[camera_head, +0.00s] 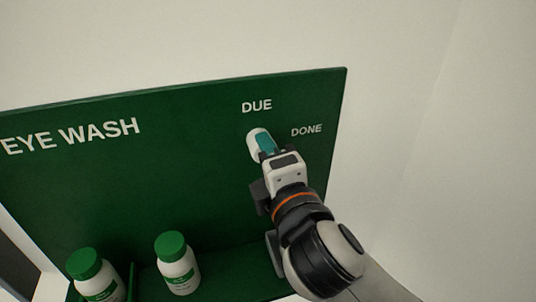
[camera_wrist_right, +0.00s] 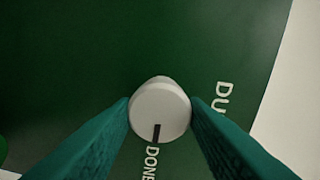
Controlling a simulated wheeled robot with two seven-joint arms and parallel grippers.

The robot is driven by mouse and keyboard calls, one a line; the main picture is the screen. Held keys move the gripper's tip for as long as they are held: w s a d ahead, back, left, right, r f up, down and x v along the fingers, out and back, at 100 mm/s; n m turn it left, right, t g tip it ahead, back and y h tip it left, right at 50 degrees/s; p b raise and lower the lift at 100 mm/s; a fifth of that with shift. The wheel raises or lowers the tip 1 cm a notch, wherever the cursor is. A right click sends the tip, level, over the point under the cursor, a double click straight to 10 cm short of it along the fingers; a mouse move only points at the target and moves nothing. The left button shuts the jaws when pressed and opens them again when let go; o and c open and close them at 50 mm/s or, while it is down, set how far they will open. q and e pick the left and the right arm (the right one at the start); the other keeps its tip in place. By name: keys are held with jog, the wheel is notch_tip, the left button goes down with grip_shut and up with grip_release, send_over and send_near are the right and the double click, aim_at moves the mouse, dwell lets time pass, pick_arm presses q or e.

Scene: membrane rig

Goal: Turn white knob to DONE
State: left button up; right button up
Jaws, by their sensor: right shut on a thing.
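The white knob (camera_head: 257,144) sits on the green eye wash board, below the word DUE and left of the word DONE (camera_head: 306,130). In the right wrist view the white knob (camera_wrist_right: 160,108) is seen face on. Its black mark points down the picture, toward the word DONE (camera_wrist_right: 151,162). The word DUE (camera_wrist_right: 222,98) lies to the right of it there. My right gripper (camera_head: 264,144) has its teal fingers on both sides of the knob and is shut on it. In the head view the gripper hides part of the knob. My left gripper is not in view.
The green board (camera_head: 190,140) stands against a pale wall and carries the words EYE WASH. Two white bottles with green caps, one at the left (camera_head: 95,275) and one nearer the middle (camera_head: 177,262), stand on its lower shelf. The space right of the board is clear.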

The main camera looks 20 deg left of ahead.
jog(key=o, duration=1)
jog(key=shift+c, duration=0.2)
jog(key=b+v, duration=1.2)
jog(key=b, duration=0.4)
jog(key=shift+w, duration=0.1)
